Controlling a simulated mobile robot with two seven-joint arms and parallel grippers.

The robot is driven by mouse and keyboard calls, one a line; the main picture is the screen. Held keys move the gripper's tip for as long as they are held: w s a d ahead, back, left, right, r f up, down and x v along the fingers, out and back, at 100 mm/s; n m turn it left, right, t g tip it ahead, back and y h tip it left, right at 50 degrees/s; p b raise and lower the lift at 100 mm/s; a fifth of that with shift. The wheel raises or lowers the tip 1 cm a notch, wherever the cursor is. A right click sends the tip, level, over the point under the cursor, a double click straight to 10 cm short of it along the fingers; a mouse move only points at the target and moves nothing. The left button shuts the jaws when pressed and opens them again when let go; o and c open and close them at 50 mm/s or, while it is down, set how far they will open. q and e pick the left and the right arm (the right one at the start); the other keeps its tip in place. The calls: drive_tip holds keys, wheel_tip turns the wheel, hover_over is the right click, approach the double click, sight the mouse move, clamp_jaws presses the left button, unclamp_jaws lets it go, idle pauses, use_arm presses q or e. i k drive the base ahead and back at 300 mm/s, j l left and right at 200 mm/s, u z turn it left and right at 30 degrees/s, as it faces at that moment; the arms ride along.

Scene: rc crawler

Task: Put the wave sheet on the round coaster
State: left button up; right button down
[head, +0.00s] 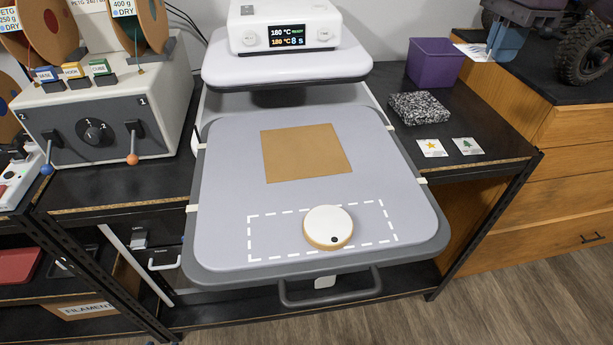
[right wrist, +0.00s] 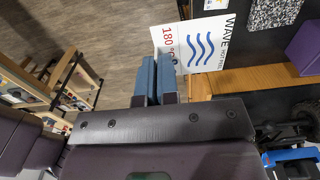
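The round coaster (head: 328,225), white on top with a wooden rim and a dark dot, lies on the grey press pad (head: 225,215), inside a dashed white outline. The wave sheet (right wrist: 207,48) is white with blue wavy lines and the words WAVE and 180 °C. It shows partly in the head view (head: 470,49), at the upper right. My right gripper (head: 500,42) is there too, far from the coaster; in the right wrist view its blue fingers (right wrist: 156,75) are nearly together at the sheet's edge and appear closed on it. My left gripper is not in view.
A brown square sheet (head: 304,152) lies on the pad's middle. The raised press head (head: 285,65) stands behind. To the right are a speckled block (head: 419,107), a purple bin (head: 435,62), a star card (head: 431,148) and a tree card (head: 467,146).

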sight(328, 222)
drive_tip(key=k+j, duration=0.15)
drive_tip(key=j, duration=0.15)
drive_tip(key=k+j, duration=0.1)
drive_tip(key=j, duration=0.25)
drive_tip(key=k+j, duration=0.15)
drive_tip(key=j, duration=0.15)
drive_tip(key=k+j, duration=0.1)
drive_tip(key=j, duration=0.2)
